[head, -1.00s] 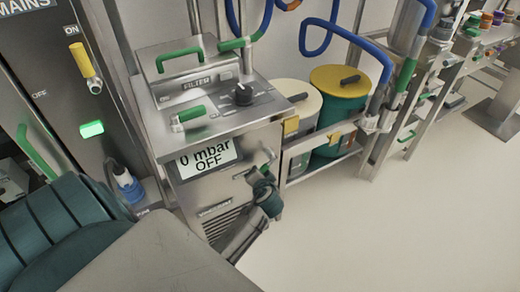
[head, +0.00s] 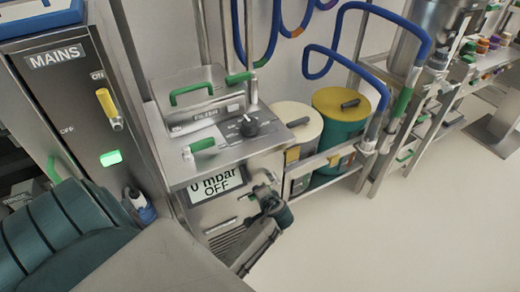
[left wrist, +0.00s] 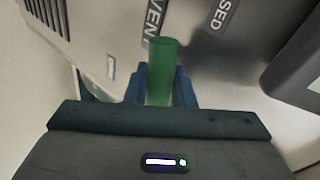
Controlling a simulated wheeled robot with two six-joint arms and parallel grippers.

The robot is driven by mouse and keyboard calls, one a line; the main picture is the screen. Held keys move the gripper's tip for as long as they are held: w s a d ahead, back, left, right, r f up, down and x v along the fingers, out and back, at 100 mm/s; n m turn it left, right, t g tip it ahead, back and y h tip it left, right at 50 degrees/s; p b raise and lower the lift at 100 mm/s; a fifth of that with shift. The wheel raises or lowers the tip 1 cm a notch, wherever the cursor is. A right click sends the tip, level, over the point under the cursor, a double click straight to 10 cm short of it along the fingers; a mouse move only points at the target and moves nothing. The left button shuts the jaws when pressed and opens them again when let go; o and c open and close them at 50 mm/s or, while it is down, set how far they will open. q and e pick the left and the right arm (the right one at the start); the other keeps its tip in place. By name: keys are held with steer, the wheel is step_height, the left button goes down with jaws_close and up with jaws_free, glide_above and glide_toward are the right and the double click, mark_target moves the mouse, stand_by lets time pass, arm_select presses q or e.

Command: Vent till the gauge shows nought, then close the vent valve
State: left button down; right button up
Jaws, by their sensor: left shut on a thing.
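The steel vacuum unit's display (head: 216,186) reads "0 mbar OFF". My left gripper (head: 266,196) is at the unit's front face, right of and slightly below the display. In the left wrist view its blue fingers (left wrist: 161,88) are shut on the green vent valve handle (left wrist: 162,70). The handle lies between a label partly reading "VEN" and one partly reading "SED" (left wrist: 226,12). I cannot tell the valve's exact position. My right gripper is not in view.
A MAINS cabinet (head: 52,85) with a yellow lever (head: 106,103) and lit green lamp (head: 111,158) stands at left. A yellow-lidded green drum (head: 338,128) and a cream-lidded drum (head: 292,122) stand right of the unit. Floor is clear at lower right.

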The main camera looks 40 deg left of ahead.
arm_select(q)
steer(key=shift+r, duration=0.3)
steer(key=shift+r+g+p, duration=0.1)
steer(key=shift+g+p, duration=0.3)
steer(key=shift+p, duration=0.15)
steer(key=shift+s+r+m+g+y+p, duration=0.1)
steer(key=shift+r+m+g+y+p, duration=0.4)
steer(key=shift+p, duration=0.55)
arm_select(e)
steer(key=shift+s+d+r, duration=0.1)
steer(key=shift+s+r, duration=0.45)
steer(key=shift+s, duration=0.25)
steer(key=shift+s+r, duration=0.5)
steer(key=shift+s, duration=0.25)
arm_select(q)
steer(key=shift+f, duration=0.1)
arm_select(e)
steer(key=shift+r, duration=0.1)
arm_select(q)
steer(key=c, duration=1.6)
jaws_free()
steer(key=shift+o, duration=0.2)
